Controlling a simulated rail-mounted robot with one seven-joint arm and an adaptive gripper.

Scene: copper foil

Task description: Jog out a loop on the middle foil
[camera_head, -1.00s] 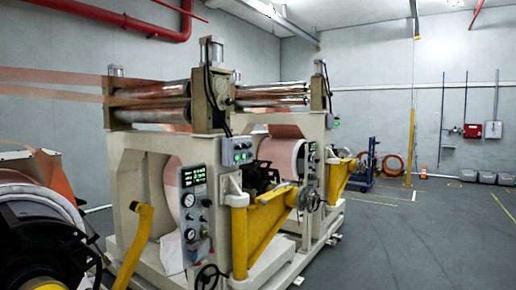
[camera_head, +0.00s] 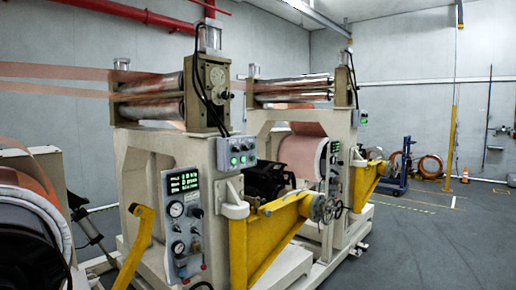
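Three foil stands show. On the middle one, copper foil strips (camera_head: 60,72) run in from the left to the steel rollers (camera_head: 150,108) at the top. Its button box (camera_head: 237,153) has green-lit buttons. Below are a panel with a lit green display (camera_head: 184,182) and round gauges. The display text is too small to read surely. The stand's own roll is mostly hidden behind its frame and panel. A copper foil roll (camera_head: 297,155) sits in the right stand, and another (camera_head: 22,182) is cut off at the left edge. My gripper is not in view.
A yellow swing arm (camera_head: 265,230) with a handwheel projects from the middle stand's front. A yellow lever (camera_head: 137,240) stands at its left. Grey floor (camera_head: 425,250) is open at the right. A blue cart (camera_head: 397,170) and orange cone (camera_head: 464,174) stand farther back.

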